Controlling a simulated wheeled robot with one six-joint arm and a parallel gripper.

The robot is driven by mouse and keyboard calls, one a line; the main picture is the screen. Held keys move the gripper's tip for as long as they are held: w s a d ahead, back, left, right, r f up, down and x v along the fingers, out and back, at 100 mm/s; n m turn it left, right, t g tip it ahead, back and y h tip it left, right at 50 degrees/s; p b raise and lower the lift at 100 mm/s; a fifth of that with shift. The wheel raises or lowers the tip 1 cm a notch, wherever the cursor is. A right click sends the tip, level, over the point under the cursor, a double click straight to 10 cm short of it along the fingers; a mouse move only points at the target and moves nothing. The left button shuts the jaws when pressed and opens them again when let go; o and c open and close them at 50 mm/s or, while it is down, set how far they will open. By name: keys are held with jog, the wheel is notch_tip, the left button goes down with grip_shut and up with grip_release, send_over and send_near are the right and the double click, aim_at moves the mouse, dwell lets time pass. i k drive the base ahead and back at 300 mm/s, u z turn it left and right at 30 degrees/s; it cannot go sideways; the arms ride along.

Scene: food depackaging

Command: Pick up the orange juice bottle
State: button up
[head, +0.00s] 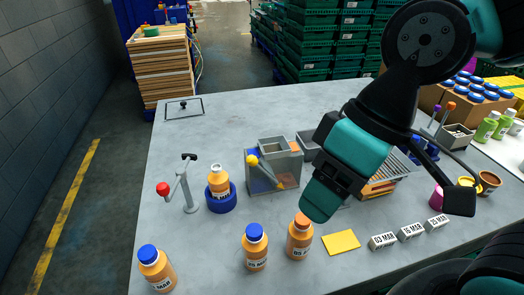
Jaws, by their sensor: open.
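Several bottles of orange liquid with dated white labels stand on the grey table. One orange bottle with an orange cap (299,240) stands upright at the front, its cap partly hidden by my arm. A blue-capped bottle (256,250) stands to its left, and another blue-capped bottle (157,270) is at the front left. A bottle with a pale top (220,183) stands in a blue ring holder (222,203). My gripper (320,205) comes down from the upper right, its teal end close to the orange-capped bottle in the picture. It is open, with no bottle seen in it.
Behind the bottles stand a grey bin (273,183) and a stand with a red knob (187,190). A yellow card (341,242) and white date blocks (411,232) lie to the right.

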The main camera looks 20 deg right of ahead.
aim_at(218, 180)
jog(key=u, duration=0.05)
jog(key=k, duration=0.5)
jog(key=u, duration=0.95)
jog(key=k, duration=0.7)
jog(key=z, duration=1)
jog(key=i, duration=1)
